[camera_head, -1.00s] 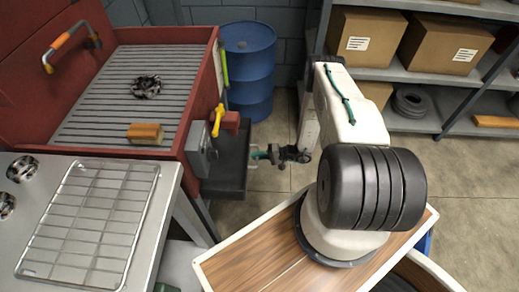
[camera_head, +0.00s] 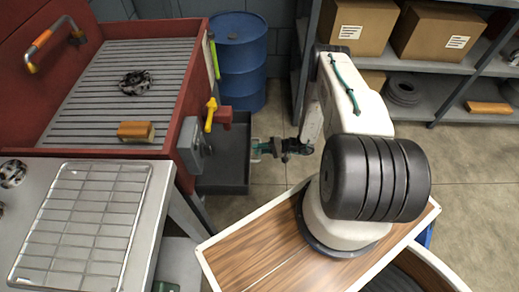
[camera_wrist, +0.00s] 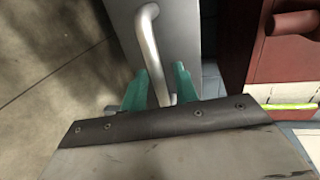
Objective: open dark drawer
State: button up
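The dark drawer (camera_head: 222,168) is a dark grey open-topped tray that sticks out of the right side of the red cabinet, and its inside looks empty. My gripper (camera_head: 257,149) is at the drawer's outer front. In the wrist view, the drawer front (camera_wrist: 187,30) is a grey panel with a curved silver bar handle (camera_wrist: 150,42). The lower end of the handle is hidden behind the gripper body.
A blue barrel (camera_head: 240,62) stands behind the drawer. Shelving with cardboard boxes (camera_head: 352,27) is at the back right. The floor right of the drawer is clear. A wire rack (camera_head: 85,215) lies front left.

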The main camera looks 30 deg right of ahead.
jog(key=v, duration=0.7)
jog(key=shift+s+d, duration=0.2)
jog(key=shift+d, duration=0.15)
jog(key=shift+r, duration=0.1)
